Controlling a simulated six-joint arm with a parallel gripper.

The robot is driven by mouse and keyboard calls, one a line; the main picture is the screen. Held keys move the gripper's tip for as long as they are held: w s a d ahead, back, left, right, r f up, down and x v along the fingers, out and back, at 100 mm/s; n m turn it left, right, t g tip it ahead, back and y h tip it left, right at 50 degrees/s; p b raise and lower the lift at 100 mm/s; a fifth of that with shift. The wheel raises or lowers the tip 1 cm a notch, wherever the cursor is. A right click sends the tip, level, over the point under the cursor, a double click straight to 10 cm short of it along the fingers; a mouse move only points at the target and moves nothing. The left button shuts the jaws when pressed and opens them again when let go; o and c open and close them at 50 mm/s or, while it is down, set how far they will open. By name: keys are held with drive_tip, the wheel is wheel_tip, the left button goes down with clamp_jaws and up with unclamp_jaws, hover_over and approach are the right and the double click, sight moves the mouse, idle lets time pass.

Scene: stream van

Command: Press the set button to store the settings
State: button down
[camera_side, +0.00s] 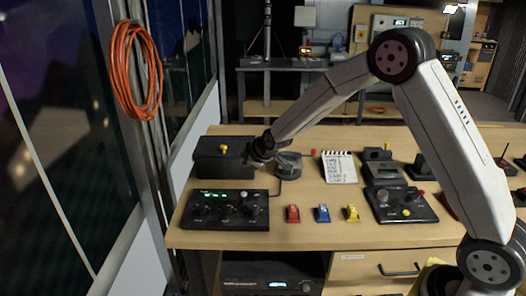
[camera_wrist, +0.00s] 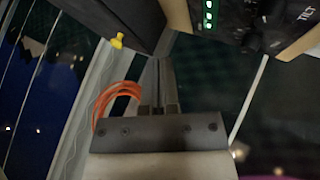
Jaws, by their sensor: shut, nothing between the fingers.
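A black control panel (camera_side: 226,210) with green lit indicators and several knobs lies at the front left of the table. Part of it shows at the top right of the wrist view (camera_wrist: 257,30). A black box (camera_side: 210,160) with a yellow button (camera_side: 224,149) on top stands behind the panel. The yellow button also shows at the upper left of the wrist view (camera_wrist: 117,41). No label marking a set button is readable. My gripper (camera_side: 254,157) is shut and empty, just right of the black box and above and behind the panel. It also shows in the wrist view (camera_wrist: 159,103).
A round grey device (camera_side: 289,164) lies near my gripper. Red (camera_side: 293,213), blue (camera_side: 322,213) and yellow (camera_side: 352,213) small blocks line the front. A white board (camera_side: 339,168) and a joystick panel (camera_side: 418,207) stand to the right. An orange cable coil (camera_side: 136,72) hangs left.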

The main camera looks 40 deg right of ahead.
sight(246, 194)
drive_tip(key=shift+w+d, duration=0.1)
drive_tip(key=shift+w, duration=0.5)
drive_tip(key=shift+f, duration=0.15)
drive_tip(key=shift+f, duration=4.3)
drive_tip(key=shift+f, duration=0.9)
drive_tip(key=shift+r, duration=0.9)
drive_tip(key=shift+r, duration=0.15)
drive_tip(key=shift+r, duration=2.35)
